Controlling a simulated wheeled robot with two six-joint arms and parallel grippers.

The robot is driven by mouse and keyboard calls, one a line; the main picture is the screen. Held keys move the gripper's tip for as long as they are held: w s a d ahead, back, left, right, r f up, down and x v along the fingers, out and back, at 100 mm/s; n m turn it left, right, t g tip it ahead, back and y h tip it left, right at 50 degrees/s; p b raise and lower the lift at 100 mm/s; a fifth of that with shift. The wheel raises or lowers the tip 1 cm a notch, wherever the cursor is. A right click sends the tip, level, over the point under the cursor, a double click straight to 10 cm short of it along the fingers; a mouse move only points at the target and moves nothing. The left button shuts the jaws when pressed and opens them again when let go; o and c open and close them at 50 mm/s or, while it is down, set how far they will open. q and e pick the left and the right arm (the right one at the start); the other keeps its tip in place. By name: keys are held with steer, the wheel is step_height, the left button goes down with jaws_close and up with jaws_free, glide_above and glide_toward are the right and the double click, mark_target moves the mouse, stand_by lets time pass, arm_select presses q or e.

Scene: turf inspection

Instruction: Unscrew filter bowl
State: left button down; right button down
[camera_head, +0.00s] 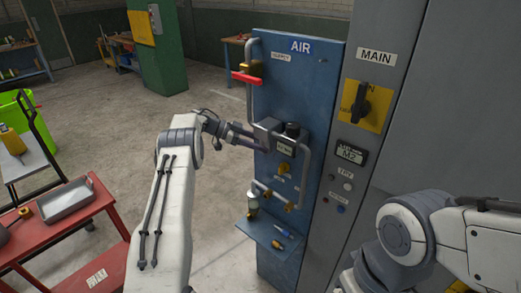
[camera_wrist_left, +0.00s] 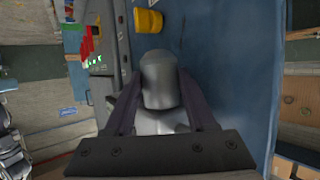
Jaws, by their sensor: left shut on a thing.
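The filter bowl (camera_wrist_left: 163,80) is a grey, smooth cylinder with a rounded end. In the left wrist view it sits between the two dark fingers of my left gripper (camera_wrist_left: 160,100), which is shut on it. In the head view my left gripper (camera_head: 252,138) reaches the blue AIR panel (camera_head: 335,90) from the left, at the grey air unit (camera_head: 268,130) beside a small display (camera_head: 285,148). The bowl's far end and thread are hidden. My right arm shows at the lower right, but its gripper is out of view.
A red-handled valve (camera_head: 246,78) is above the gripper on the panel. A small blue shelf (camera_head: 262,238) with small tools juts out below. The grey MAIN cabinet (camera_head: 385,60) stands right.

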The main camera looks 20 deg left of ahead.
arm_select(q)
steer(key=shift+w+d+r, duration=0.1)
steer(key=shift+r, duration=0.05)
steer(key=shift+c, duration=0.7)
jaws_free()
steer(key=shift+c, duration=0.8)
